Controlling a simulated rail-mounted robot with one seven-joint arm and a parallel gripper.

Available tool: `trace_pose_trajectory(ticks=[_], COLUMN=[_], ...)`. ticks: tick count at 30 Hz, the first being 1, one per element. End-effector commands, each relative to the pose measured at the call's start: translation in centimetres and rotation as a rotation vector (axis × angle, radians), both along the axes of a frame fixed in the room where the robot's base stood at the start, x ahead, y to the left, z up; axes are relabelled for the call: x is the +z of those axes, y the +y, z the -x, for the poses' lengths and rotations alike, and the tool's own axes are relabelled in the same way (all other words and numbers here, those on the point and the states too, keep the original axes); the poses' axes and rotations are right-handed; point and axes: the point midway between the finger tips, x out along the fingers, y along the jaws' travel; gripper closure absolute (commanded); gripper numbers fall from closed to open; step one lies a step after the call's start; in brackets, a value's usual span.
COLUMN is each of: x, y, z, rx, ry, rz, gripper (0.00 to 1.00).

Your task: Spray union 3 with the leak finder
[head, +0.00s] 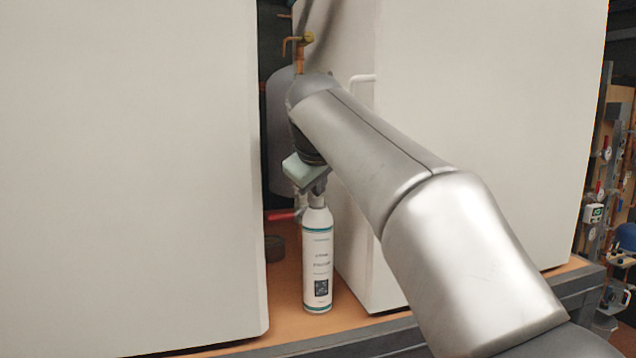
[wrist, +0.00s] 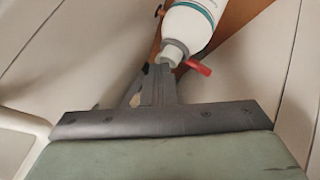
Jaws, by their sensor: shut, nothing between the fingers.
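The leak finder, a white spray can with teal bands (head: 317,262), stands upright on the wooden bench between two white cabinets. In the wrist view its body (wrist: 195,22) shows at the top, with the grey nozzle end towards my fingers. My gripper (head: 318,190) points down just over the can's top. In the wrist view my gripper's fingers (wrist: 160,82) are shut with nothing between them, close to the nozzle; I cannot tell whether they touch it. Copper pipe with a brass fitting (head: 304,40) shows above my wrist in the gap. No label marks any fitting as union 3.
The left white cabinet (head: 130,170) and the right white cabinet (head: 480,120) make a narrow gap around the can. A red handle (head: 281,216) is left of the can, also in the wrist view (wrist: 197,67). The bench (head: 290,318) is bare in front.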

Motion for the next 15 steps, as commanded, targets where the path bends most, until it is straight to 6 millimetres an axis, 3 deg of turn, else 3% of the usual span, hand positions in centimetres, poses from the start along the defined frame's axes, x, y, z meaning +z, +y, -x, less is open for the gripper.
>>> trace_pose_trajectory(ticks=[10,15], x=[0.2,1.5], y=[0.0,0.0], z=[0.0,0.0], rx=[-0.001,0.0], ry=[0.001,0.0], rz=[0.001,0.0], gripper=[1.0,1.0])
